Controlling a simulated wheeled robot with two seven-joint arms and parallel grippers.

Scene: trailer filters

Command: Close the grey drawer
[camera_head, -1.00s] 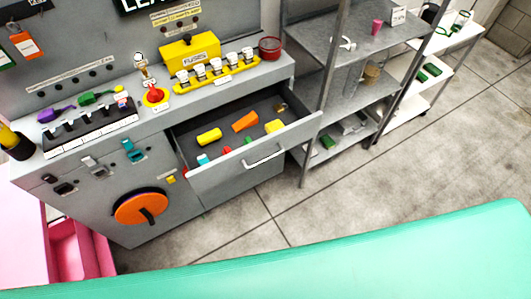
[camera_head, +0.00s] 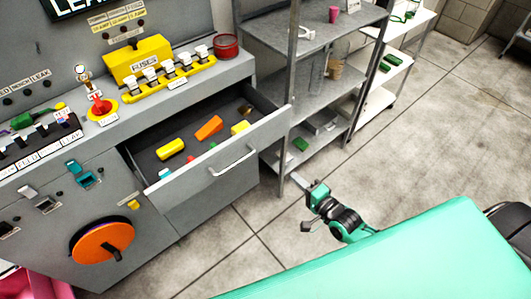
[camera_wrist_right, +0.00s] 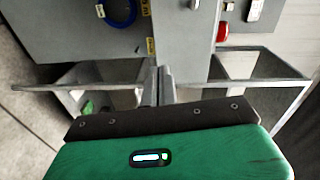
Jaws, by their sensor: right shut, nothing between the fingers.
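The grey drawer (camera_head: 228,166) stands pulled out of the grey cabinet in the head view, with its silver bar handle (camera_head: 233,161) on the front panel. Loose yellow, orange, red, green and blue pieces lie inside it. My right gripper (camera_head: 300,184) is to the right of the drawer front and apart from it, over the floor near the shelf's front post. Its two fingers (camera_wrist_right: 158,87) show pressed together and empty in the right wrist view. My left gripper is out of view.
A metal shelf unit (camera_head: 338,98) stands right of the cabinet, close to the drawer's right side. The cabinet top carries a yellow fuse box (camera_head: 138,61) and a red round tin (camera_head: 227,45). An orange dial (camera_head: 102,241) is on the cabinet front.

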